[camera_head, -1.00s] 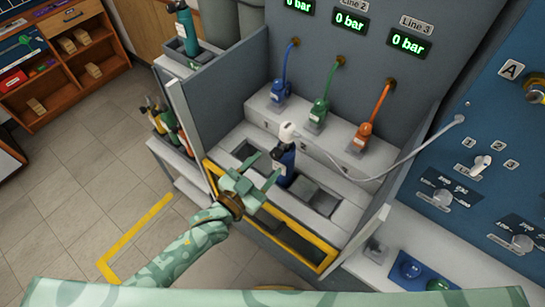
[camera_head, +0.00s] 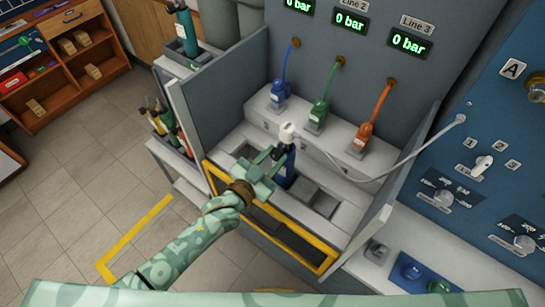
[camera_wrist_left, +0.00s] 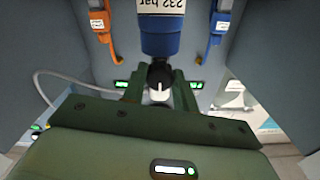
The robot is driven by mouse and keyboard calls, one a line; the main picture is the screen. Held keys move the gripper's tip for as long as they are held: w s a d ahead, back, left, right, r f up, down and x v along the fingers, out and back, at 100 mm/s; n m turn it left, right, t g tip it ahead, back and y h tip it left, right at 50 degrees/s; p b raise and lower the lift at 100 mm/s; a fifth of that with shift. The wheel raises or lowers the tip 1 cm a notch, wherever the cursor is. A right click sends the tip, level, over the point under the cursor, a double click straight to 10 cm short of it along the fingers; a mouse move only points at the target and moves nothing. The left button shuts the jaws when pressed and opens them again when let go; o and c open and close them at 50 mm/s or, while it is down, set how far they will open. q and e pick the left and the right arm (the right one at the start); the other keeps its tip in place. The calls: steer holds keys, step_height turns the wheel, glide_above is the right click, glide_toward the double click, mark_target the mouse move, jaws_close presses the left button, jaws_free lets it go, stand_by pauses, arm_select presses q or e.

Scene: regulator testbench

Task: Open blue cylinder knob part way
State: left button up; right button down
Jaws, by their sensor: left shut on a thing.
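The blue cylinder (camera_head: 287,172) stands upright in a slot of the bench, with a white hose connector (camera_head: 287,132) at its top. In the left wrist view the blue cylinder (camera_wrist_left: 161,42) appears upside down, with a label reading 232 bar. Its dark knob (camera_wrist_left: 159,73) lies between the fingers. My left gripper (camera_head: 277,157) reaches in from the lower left at the cylinder's upper end and is shut on the knob. The fingers partly hide the knob in the head view. My right gripper is out of view.
Blue (camera_head: 278,95), green (camera_head: 318,112) and orange (camera_head: 362,136) hose fittings stand on the ledge behind. A yellow-edged front rail (camera_head: 270,225) and a grey side wall (camera_head: 213,110) bound the bay. A pale hose (camera_head: 390,173) runs right. The line displays (camera_head: 350,20) read 0 bar.

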arm_select(q)
steer(key=shift+n, duration=0.3)
steer(key=n+p, duration=0.1)
steer(key=n, duration=0.1)
steer(key=shift+n, duration=0.3)
steer(key=shift+n+p, duration=0.75)
steer(key=shift+n, duration=1.45)
steer(key=o, duration=1)
